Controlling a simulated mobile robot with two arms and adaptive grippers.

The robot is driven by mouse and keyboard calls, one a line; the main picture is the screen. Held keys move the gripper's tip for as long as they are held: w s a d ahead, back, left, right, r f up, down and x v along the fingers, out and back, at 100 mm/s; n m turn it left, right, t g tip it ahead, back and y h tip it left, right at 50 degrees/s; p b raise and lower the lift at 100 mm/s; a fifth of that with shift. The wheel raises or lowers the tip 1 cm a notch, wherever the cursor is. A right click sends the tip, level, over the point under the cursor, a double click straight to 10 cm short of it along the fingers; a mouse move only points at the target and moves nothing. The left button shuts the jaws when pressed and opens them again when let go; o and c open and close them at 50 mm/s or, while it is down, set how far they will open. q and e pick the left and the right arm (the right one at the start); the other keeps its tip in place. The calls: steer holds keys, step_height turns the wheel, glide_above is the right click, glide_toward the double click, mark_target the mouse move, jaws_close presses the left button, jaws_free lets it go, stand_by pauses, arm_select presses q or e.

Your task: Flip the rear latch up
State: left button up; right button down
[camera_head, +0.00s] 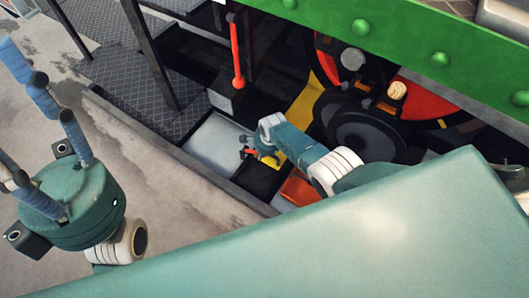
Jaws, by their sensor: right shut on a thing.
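My right gripper (262,147) is at the end of the teal arm that comes in from the right. It is shut on a small orange-red lever (248,151), low beside the dark frame of the tram. The fingers are small and partly hidden by the wrist, so the exact hold on the lever does not show. I cannot tell from this view which lever is the rear latch. My left gripper does not show clearly; only parts of my own body show at the left.
A green riveted beam (400,45) crosses the upper right. Below it are red and black wheel parts (365,125). A pale metal plate (217,143) and an orange part (300,188) lie near the gripper. Dark treads (130,85) stand at upper left. Pavement (165,225) is clear.

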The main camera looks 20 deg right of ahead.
steer(key=shift+s+f, duration=0.1)
steer(key=c, duration=1.4)
jaws_free()
steer(key=shift+v, duration=6)
